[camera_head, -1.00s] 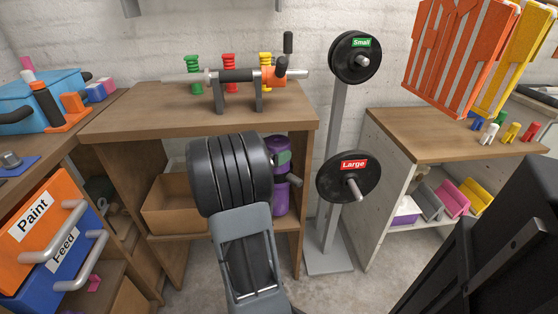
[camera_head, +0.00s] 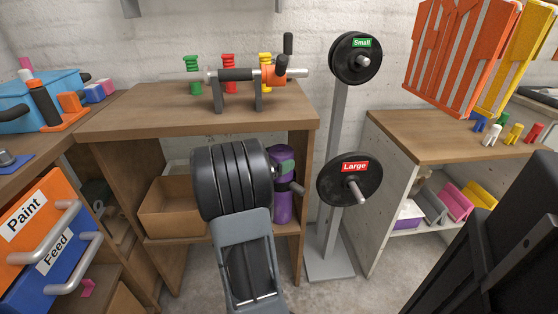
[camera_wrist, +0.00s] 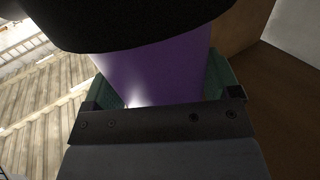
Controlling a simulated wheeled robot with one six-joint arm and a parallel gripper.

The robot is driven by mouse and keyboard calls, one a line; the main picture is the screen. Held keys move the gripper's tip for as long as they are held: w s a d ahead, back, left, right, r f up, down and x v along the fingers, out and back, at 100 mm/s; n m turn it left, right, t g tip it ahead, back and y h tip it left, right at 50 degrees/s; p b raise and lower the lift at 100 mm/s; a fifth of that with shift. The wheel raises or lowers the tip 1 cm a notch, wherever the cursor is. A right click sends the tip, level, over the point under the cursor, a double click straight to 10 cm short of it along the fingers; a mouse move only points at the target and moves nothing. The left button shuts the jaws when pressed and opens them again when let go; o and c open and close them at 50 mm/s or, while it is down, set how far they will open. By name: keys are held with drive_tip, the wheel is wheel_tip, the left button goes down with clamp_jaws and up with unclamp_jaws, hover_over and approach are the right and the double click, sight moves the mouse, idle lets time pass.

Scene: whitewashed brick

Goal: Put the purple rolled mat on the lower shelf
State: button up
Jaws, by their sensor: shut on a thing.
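The purple rolled mat (camera_head: 283,206) stands about upright at the right side of the wooden cabinet's opening, partly hidden by my arm. My gripper (camera_head: 284,165) is shut on its upper part, with a green finger showing. In the wrist view the purple mat (camera_wrist: 155,70) fills the space between the green fingers of my gripper (camera_wrist: 162,82). A dark rounded shape covers the top of that view. The lower shelf (camera_head: 196,238) is the board inside the cabinet. The mat's bottom is close to this board's level; I cannot tell whether it touches.
A cardboard box (camera_head: 170,212) sits on the left of the shelf. The weight stand with a large plate (camera_head: 349,178) is close on the right. A bar on a rack and colored spools stand on the cabinet top (camera_head: 150,122). Another shelf unit (camera_head: 400,150) stands farther right.

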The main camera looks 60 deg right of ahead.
drive_tip(key=shift+f, duration=0.15)
drive_tip(key=o, duration=1.4)
